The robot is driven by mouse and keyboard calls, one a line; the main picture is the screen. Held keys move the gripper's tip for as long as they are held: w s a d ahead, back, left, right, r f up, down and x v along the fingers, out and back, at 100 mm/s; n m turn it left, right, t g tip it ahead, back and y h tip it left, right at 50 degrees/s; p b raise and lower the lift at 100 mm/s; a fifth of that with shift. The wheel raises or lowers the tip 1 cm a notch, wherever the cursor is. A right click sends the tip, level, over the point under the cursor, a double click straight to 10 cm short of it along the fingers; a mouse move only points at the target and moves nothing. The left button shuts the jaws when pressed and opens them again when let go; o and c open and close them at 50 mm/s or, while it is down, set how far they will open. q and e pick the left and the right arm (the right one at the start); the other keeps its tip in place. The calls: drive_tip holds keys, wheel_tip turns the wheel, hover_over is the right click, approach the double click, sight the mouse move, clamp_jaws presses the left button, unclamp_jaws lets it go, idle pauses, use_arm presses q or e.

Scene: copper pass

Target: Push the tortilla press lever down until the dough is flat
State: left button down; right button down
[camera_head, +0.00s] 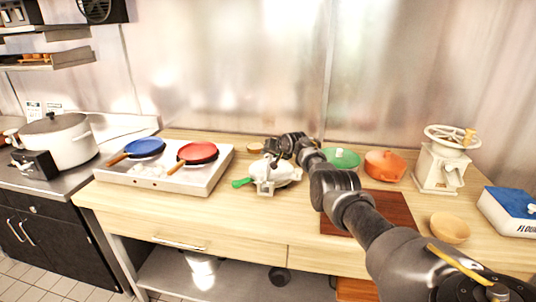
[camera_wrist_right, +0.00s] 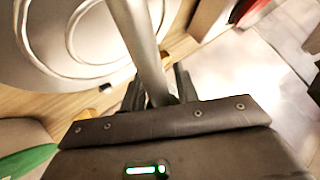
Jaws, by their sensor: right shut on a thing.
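The pale metal tortilla press (camera_head: 284,174) sits on the wooden counter, left of my right arm. A green handle (camera_head: 241,183) sticks out to its left. My right gripper (camera_head: 272,158) is over the press and hides part of it. In the right wrist view, my right gripper (camera_wrist_right: 158,92) is shut on a grey metal bar (camera_wrist_right: 138,35), which looks like the press lever. A round pale plate with raised rings (camera_wrist_right: 80,35) lies beside the bar. The dough cannot be seen. My left gripper is out of view.
A griddle (camera_head: 122,178) with a blue pan (camera_head: 145,146) and a red pan (camera_head: 197,152) stands left of the press. Right of it are a green pot (camera_head: 343,160), an orange pot (camera_head: 384,166), a reddish-brown board (camera_head: 398,212), a grinder (camera_head: 438,165) and a wooden bowl (camera_head: 449,229).

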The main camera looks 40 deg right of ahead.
drive_tip(key=shift+d+r, duration=0.4)
drive_tip(key=shift+r, duration=0.05)
drive_tip(key=c, duration=1.5)
unclamp_jaws()
drive_tip(key=o, duration=0.5)
drive_tip(key=shift+d+f, duration=0.15)
drive_tip(key=shift+d, duration=0.05)
drive_tip(key=shift+w+a+f, duration=0.1)
drive_tip(key=shift+a, duration=0.3)
drive_tip(key=shift+s+r+p, duration=0.3)
drive_tip(key=shift+r+p, duration=0.05)
drive_tip(key=shift+p, duration=0.15)
drive_tip(key=shift+s+d+r+p, duration=0.2)
drive_tip(key=shift+s+r+p, duration=0.25)
drive_tip(key=shift+s+p, duration=0.25)
drive_tip(key=v, duration=0.8)
drive_tip(key=shift+s, duration=0.2)
